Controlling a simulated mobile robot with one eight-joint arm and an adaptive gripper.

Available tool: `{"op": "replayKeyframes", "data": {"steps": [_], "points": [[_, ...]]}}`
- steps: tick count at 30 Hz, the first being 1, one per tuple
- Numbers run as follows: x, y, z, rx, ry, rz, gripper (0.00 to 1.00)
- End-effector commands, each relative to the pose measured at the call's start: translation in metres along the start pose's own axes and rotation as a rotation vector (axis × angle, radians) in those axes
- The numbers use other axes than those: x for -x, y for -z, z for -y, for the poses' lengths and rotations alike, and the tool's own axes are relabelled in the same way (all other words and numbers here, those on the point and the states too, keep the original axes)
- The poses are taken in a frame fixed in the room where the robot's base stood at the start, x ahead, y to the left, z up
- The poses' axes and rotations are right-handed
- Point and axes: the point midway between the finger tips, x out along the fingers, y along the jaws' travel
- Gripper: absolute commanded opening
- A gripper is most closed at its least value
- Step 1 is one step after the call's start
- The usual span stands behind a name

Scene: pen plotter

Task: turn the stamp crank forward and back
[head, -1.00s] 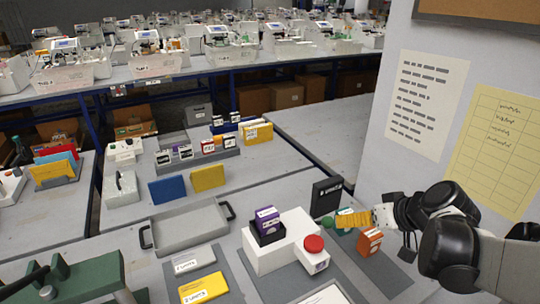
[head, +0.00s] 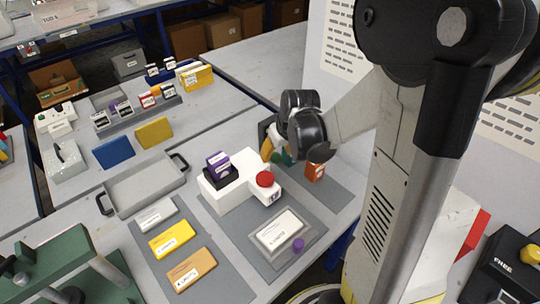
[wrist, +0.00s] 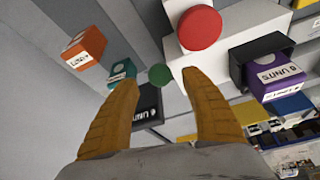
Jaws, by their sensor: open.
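A white block-shaped device (head: 221,197) stands on the grey bench. It has a round red knob (head: 264,179) on its front arm and a dark holder with a purple box (head: 218,162). The red knob also shows large in the wrist view (wrist: 200,27). I cannot tell for sure which part is the stamp crank. My gripper (head: 274,152) is behind the device, its yellow fingers partly hidden by my wrist. In the wrist view my gripper (wrist: 159,79) is open, with a small green round knob (wrist: 160,75) seen between the fingertips. Contact cannot be told.
An orange box (head: 315,171) stands close to my gripper. A green machine (head: 62,262) is at the lower left. A grey tray (head: 146,188) and several labelled flat boxes lie left of the device. A black box (head: 505,265) stands lower right. Bare bench lies between the blocks.

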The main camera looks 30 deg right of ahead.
Motion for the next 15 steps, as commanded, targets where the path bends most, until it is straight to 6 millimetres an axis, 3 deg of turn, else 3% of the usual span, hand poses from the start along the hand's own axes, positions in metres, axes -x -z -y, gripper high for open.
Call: {"op": "replayKeyframes", "data": {"steps": [1, 6, 15], "points": [[-0.013, -0.001, 0.000, 0.001, 0.000, 0.000, 0.55], [-0.033, 0.000, 0.000, 0.001, 0.000, 0.000, 0.55], [-0.039, 0.000, 0.000, 0.001, 0.001, 0.000, 0.55]]}}
